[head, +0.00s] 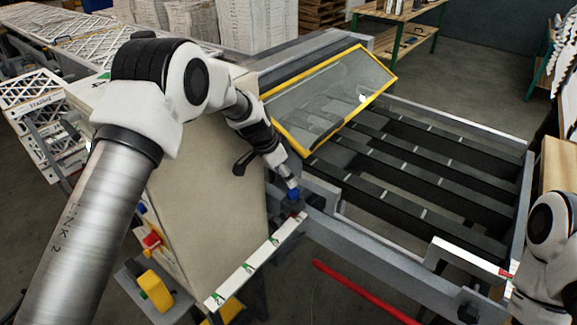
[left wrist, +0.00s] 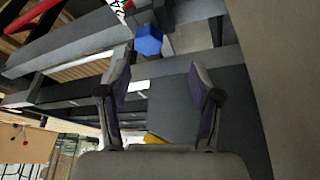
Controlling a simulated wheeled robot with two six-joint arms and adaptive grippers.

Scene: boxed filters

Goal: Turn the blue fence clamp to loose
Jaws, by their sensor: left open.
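The blue fence clamp (head: 293,194) is a small blue knob on the rail at the front end of the machine, just beyond the tip of my left gripper (head: 289,180). In the left wrist view the blue clamp (left wrist: 148,40) shows a faceted face, ahead of the fingertips and nearer the left finger. My left gripper (left wrist: 160,62) is open with nothing between its fingers. I cannot tell whether a finger touches the clamp. My right arm shows at the right edge of the head view, but its gripper is out of view.
A white scale strip (head: 257,262) with green marks runs from the clamp toward the front left. A large beige cabinet (head: 205,165) stands left of the clamp. A yellow-framed clear guard (head: 335,95) stands behind, over dark conveyor slats (head: 410,150). A red bar (head: 360,292) lies in front.

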